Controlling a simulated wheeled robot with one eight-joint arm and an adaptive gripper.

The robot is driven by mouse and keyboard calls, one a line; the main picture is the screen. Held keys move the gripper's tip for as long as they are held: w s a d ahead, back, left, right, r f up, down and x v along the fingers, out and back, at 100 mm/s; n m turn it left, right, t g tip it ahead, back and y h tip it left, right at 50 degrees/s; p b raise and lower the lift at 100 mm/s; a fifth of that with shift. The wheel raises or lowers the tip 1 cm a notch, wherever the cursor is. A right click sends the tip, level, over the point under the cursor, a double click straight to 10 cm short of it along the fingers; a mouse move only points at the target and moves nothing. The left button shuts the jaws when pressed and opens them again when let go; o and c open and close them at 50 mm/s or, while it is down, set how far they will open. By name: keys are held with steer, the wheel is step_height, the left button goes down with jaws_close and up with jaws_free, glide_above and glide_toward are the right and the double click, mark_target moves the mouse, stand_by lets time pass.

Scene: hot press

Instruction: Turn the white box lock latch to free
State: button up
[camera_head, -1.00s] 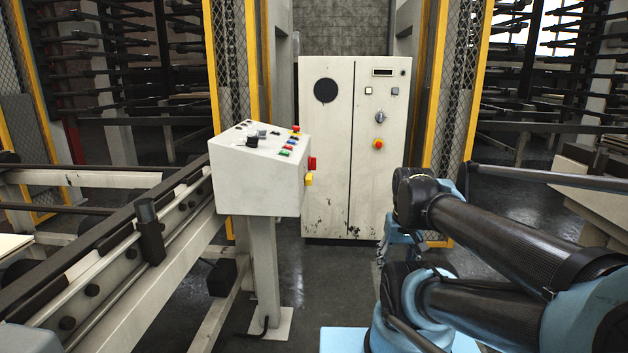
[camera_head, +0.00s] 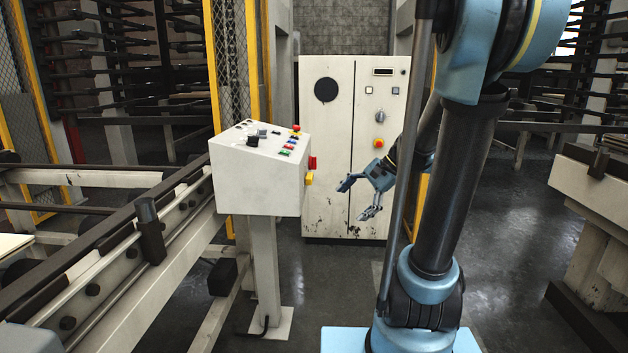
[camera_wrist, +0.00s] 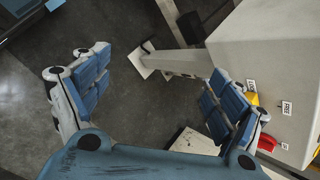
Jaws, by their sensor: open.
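The white box (camera_head: 258,182) stands on a white post left of centre in the head view. Its right side carries a yellow latch-like part (camera_head: 309,179) and a red one (camera_head: 313,162). In the wrist view the white box (camera_wrist: 265,45) fills the upper right. The yellow part (camera_wrist: 251,99) is partly hidden by a finger, and the red part (camera_wrist: 267,143) shows beside that finger. I cannot tell which is the lock latch. My gripper (camera_head: 358,199) is open and empty, right of the box and apart from it. Its spread fingers show in the wrist view (camera_wrist: 157,68).
Small labels (camera_wrist: 286,107) sit on the box's side. Buttons and knobs (camera_head: 270,138) cover its sloped top. A tall white cabinet (camera_head: 330,130) stands behind my gripper. A roller rail (camera_head: 120,255) runs along the left. The floor (camera_head: 335,275) right of the post is clear.

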mark_target(309, 179)
steer(key=w+d+m+y, duration=0.2)
steer(key=w+m+y, duration=0.3)
steer(key=w, duration=0.6)
steer(key=w+d+m+y, duration=0.2)
steer(key=w+m+y, duration=0.25)
steer(key=w, duration=0.75)
steer(key=a, duration=1.7)
steer(key=shift+f, duration=0.25)
steer(key=shift+w+y, duration=0.1)
steer(key=shift+y, duration=0.15)
steer(key=c, duration=1)
steer(key=shift+a, duration=0.15)
steer(key=shift+n, duration=0.25)
steer(key=shift+c, duration=0.2)
